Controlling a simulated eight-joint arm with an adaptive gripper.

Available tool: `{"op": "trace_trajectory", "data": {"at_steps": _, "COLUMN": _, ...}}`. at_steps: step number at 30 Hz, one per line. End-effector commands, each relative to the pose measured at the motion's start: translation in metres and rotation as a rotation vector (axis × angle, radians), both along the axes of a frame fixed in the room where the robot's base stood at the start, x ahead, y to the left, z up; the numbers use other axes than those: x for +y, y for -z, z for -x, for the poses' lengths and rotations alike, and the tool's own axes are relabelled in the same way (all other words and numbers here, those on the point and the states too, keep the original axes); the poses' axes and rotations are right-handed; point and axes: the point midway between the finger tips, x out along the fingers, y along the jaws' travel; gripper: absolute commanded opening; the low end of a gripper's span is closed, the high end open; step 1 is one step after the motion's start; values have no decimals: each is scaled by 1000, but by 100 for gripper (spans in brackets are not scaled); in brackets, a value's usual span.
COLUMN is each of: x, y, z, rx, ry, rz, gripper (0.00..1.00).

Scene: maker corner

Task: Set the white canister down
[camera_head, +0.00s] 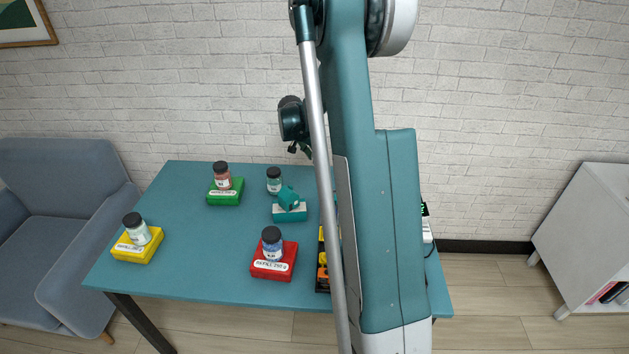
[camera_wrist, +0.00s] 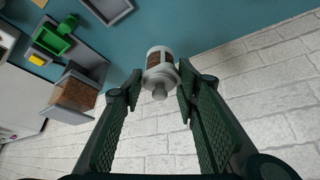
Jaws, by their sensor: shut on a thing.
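The white canister (camera_wrist: 160,62) shows in the wrist view with a clear middle part, brown contents and a white end piece toward me. My gripper (camera_wrist: 161,84) has one finger on each side of it and is shut on it. Beyond the canister in that view is the teal table surface (camera_wrist: 190,20). I cannot tell how far the canister is from the surface. In the head view I cannot make out the canister; my arm hides part of the table (camera_head: 190,272).
In the head view, jars stand on yellow (camera_head: 135,252), green (camera_head: 226,198) and red (camera_head: 287,262) boxes. An orange-and-black tray (camera_head: 322,272) is beside my arm. The table's left middle is clear.

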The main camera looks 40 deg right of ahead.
Motion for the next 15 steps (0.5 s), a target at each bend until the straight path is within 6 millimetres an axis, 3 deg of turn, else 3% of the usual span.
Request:
{"op": "trace_trajectory", "data": {"at_steps": 6, "x": -3, "y": 1, "z": -20, "rx": 0, "ry": 39, "rz": 5, "gripper": 19}}
{"op": "trace_trajectory", "data": {"at_steps": 15, "x": -3, "y": 1, "z": -24, "rx": -1, "ry": 51, "rz": 5, "gripper": 19}}
